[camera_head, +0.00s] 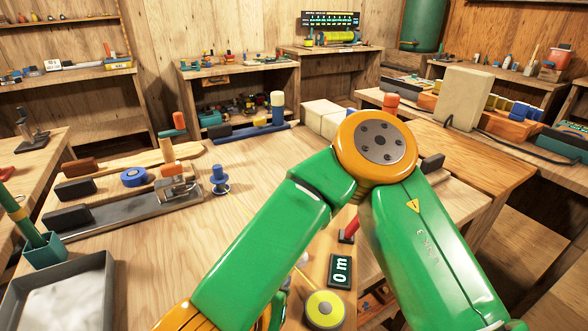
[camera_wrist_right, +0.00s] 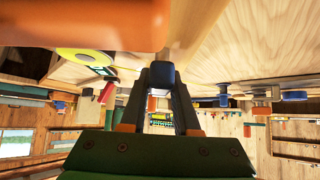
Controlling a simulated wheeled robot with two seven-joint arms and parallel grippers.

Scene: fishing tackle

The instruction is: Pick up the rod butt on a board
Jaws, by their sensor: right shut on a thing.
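In the right wrist view my right gripper (camera_wrist_right: 161,82) has its two dark fingers closed on a small dark blue piece (camera_wrist_right: 162,72), with a short grey part beyond it. I take this for the end of the rod butt; the rest of it and the board under it cannot be made out clearly. My left gripper is in neither view.
A yellow disc (camera_head: 325,309), a black "0m" sign (camera_head: 340,270) and a red piece (camera_head: 346,236) are close to my forearm. A grey tray (camera_head: 105,268) is at lower left. A blue spool (camera_head: 219,180) stands mid-bench.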

